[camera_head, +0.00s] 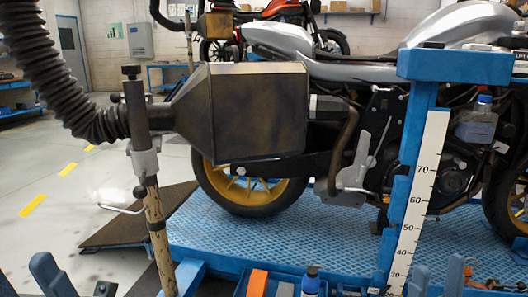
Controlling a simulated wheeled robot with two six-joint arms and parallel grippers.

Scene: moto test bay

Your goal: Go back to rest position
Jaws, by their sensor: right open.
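My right gripper (470,283) shows only by its grey-blue fingertips at the lower right edge of the head view. They stand apart, with nothing seen held between them, in front of the lift's blue post. Grey-blue finger-like tips at the lower left corner look like my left gripper (48,274). Most of it is cut off by the frame, so its jaw state is unclear. Both arms are otherwise out of view.
A motorcycle (365,150) stands on a blue lift platform (335,243). An exhaust hood (255,110) with a black hose (55,70) hangs at the left on a stand (157,225). A ruler-marked blue post (398,215) rises at right.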

